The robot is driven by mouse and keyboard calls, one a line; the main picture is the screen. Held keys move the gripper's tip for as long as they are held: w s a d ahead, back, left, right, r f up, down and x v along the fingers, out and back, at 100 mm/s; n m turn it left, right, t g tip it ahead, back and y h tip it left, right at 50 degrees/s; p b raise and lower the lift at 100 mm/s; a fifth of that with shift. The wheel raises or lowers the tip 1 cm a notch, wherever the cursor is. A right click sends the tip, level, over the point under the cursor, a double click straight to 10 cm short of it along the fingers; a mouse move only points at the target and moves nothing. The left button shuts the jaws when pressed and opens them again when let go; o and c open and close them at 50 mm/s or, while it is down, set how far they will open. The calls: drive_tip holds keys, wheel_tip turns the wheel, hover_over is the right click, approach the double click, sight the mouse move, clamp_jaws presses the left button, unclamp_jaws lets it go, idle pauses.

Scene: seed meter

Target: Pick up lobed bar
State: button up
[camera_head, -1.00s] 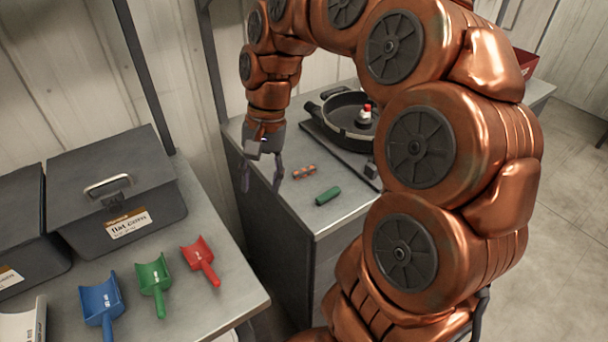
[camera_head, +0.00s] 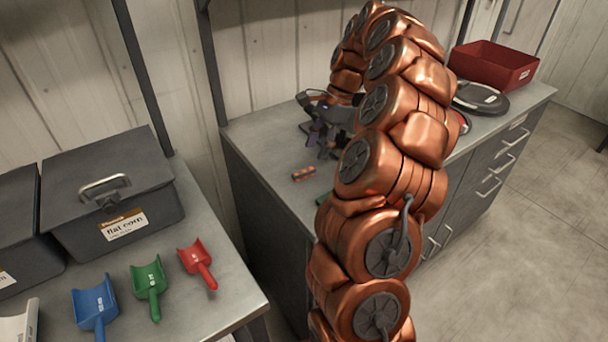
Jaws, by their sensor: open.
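A short orange bar with dark bands (camera_head: 303,174) lies on the grey cabinet top; it looks like the lobed bar, though its shape is too small to make out surely. A green bar (camera_head: 321,198) lies in front of it, mostly hidden behind my arm. My gripper (camera_head: 321,149) is behind and a little right of the orange bar in the picture, apart from it. The gripper is open, with nothing visible between its fingers. My arm partly covers it.
The round dark seed meter housing is mostly hidden behind my arm and gripper. A red bin (camera_head: 494,66) and a dark round lid (camera_head: 480,97) are at the right. Blue (camera_head: 95,303), green (camera_head: 150,283) and red (camera_head: 198,262) scoops lie on the left bench by a grey box (camera_head: 110,185).

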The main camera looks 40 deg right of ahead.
sight(304, 171)
drive_tip(key=shift+x, duration=1.15)
drive_tip(key=shift+w+p+x, duration=0.2)
drive_tip(key=shift+p+x, duration=0.35)
drive_tip(key=shift+x, duration=0.4)
drive_tip(key=shift+w+p+x, duration=0.25)
drive_tip(key=shift+p+x, duration=0.3)
drive_tip(key=shift+x, duration=0.4)
drive_tip(key=shift+a+f, duration=0.35)
drive_tip(key=shift+f, duration=0.3)
drive_tip(key=shift+c, duration=0.3)
clamp_jaws()
